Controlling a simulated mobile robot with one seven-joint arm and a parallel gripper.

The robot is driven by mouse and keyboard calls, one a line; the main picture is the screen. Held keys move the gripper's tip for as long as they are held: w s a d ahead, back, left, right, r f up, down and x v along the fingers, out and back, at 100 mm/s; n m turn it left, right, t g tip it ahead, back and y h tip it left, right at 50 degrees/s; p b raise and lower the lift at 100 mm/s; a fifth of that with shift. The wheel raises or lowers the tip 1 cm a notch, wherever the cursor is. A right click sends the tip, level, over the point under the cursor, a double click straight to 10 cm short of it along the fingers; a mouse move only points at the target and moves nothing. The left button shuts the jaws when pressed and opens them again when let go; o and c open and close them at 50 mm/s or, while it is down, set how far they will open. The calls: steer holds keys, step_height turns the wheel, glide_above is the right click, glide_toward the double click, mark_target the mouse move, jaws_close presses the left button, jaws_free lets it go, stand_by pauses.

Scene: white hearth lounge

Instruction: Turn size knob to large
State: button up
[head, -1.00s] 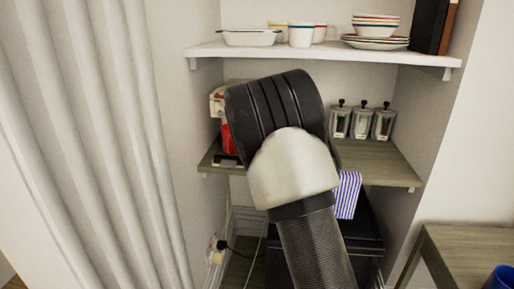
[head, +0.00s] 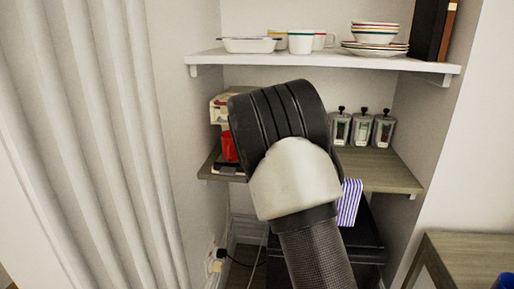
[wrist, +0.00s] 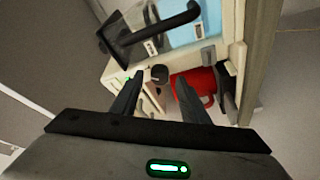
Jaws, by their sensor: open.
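The cream coffee machine (head: 218,108) stands on the left of the middle shelf, partly hidden by my arm. In the wrist view, the machine (wrist: 120,72) shows close up and tilted, with a dark round knob-like part (wrist: 159,73) on its front. I cannot read a size marking or tell its setting. My gripper (wrist: 160,88) is open and empty; its two dark fingers point at the machine, with the knob-like part in the gap just beyond the tips. Contact cannot be told. A red mug (wrist: 196,88) sits by the right finger; it also shows in the head view (head: 228,146).
The middle shelf (head: 380,170) holds several lidded jars (head: 361,130) at right. The upper shelf (head: 320,60) carries dishes and cups. A wooden table (head: 465,255) stands at lower right. A black handle (wrist: 150,30) projects above the machine in the wrist view.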

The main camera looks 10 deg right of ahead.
steer(key=s+f+p, duration=0.1)
steer(key=s+f, duration=0.1)
steer(key=s, duration=1.5)
steer(key=shift+s+d+f, duration=0.15)
steer(key=s+r+m+g, duration=0.2)
steer(key=s+m+g, duration=0.45)
steer(key=s, duration=0.75)
steer(key=s+r+m+g, duration=0.3)
steer(key=s+m+g, duration=0.4)
steer(key=s, duration=0.6)
step_height(320, 180, up, 26)
steer(key=n+p, duration=0.1)
steer(key=p, duration=2.6)
steer(key=shift+a, duration=0.35)
